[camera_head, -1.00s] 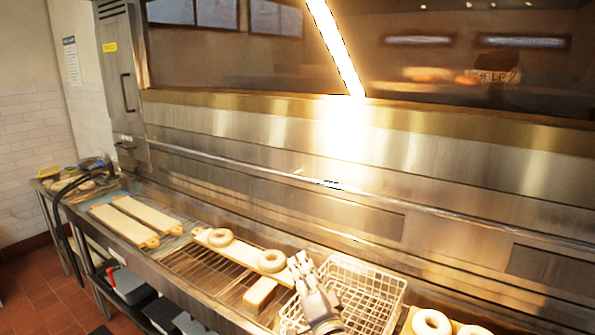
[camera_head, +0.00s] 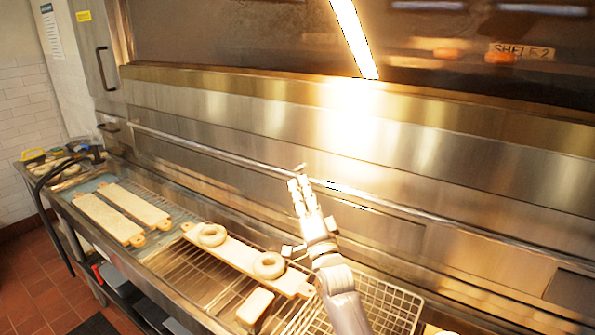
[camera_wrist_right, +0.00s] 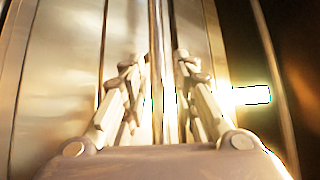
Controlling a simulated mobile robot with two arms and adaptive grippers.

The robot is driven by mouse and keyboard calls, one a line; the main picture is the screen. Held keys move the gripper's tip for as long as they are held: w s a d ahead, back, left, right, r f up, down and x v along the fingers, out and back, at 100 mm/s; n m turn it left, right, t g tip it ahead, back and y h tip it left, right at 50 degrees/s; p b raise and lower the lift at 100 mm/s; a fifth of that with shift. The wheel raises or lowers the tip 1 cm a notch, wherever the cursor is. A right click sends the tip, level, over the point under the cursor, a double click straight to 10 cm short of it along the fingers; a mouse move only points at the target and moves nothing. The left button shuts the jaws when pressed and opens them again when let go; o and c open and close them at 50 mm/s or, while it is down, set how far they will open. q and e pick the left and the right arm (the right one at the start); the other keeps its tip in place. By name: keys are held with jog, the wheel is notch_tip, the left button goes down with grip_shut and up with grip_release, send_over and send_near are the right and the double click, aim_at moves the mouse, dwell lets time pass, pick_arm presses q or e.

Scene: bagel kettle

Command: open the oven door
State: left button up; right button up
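The oven door is a wide steel front (camera_head: 220,115) with a dark window above it. A long horizontal bar handle (camera_head: 440,217) runs along it, slanting down to the right in the head view. My right gripper (camera_head: 299,182) is raised in front of the door at the bar. In the right wrist view the bar (camera_wrist_right: 157,50) runs upright between the two spread fingers of my right gripper (camera_wrist_right: 153,68). The fingers are open, with gaps on both sides of the bar; contact cannot be told. My left gripper is not in view.
Below the door is a counter with a wire rack (camera_head: 190,282), a board (camera_head: 238,255) carrying two bagels, two more boards at left, a small block (camera_head: 255,305) and a white wire basket (camera_head: 385,300). A black hose hangs at the far left.

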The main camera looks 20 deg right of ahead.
aim_at(298, 176)
jog(key=p+x, duration=0.1)
jog(key=x, duration=0.4)
jog(key=shift+d+f, duration=0.1)
jog(key=shift+f, duration=0.05)
jog(key=shift+w, duration=0.35)
grip_shut()
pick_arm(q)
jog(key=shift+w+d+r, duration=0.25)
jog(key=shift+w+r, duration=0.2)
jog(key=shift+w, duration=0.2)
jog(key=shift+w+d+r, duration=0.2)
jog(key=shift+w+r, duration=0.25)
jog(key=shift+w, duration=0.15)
